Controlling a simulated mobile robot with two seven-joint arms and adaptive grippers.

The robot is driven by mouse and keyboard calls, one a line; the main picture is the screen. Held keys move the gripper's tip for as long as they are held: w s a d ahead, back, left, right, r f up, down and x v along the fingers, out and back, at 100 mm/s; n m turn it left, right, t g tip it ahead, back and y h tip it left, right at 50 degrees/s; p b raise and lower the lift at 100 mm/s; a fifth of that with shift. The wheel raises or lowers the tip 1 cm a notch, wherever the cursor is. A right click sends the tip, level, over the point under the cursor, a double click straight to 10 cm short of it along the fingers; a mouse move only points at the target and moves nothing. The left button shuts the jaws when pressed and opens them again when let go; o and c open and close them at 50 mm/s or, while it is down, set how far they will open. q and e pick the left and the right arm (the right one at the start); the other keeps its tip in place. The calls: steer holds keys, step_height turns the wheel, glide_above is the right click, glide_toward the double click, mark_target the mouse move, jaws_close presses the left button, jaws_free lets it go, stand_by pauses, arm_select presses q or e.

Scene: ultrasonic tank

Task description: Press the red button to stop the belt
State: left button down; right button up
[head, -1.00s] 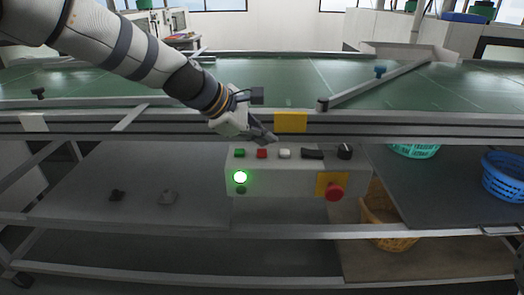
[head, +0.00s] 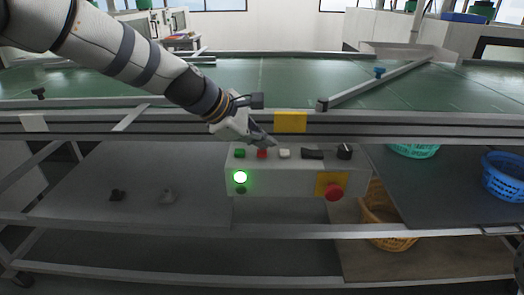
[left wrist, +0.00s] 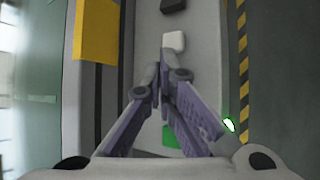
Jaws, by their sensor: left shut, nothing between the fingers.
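The grey control box (head: 290,182) hangs below the belt's front rail. Along its top sit a green button (head: 239,153), a red button (head: 262,154) and a white button (head: 284,153). A larger red mushroom button (head: 334,192) is on a yellow plate at its front right. My left gripper (head: 270,143) is shut and empty, its tips just above the box top near the red and white buttons. In the left wrist view, the closed fingers (left wrist: 164,72) hide the red button; the white button (left wrist: 174,41) lies just beyond the tips. Contact cannot be told. My right gripper is not in view.
A black switch (head: 312,154) and black knob (head: 345,151) sit farther right on the box. A green lamp (head: 240,177) is lit. The belt's rail (head: 400,129) runs close behind the gripper. Baskets stand at right, including a blue one (head: 505,177).

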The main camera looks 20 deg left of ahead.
mark_target(263, 153)
arm_select(q)
steer(key=shift+f, duration=0.45)
stand_by(0.5)
steer(key=shift+r+p, duration=0.4)
steer(key=shift+r, duration=0.5)
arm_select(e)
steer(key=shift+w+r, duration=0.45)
arm_select(q)
steer(key=shift+r, duration=0.1)
steer(key=shift+r+p, duration=0.75)
steer(key=shift+r, duration=1.7)
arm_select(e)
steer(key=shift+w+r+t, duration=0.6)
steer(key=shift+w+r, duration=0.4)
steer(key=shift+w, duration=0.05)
arm_select(q)
steer(key=shift+f, duration=0.1)
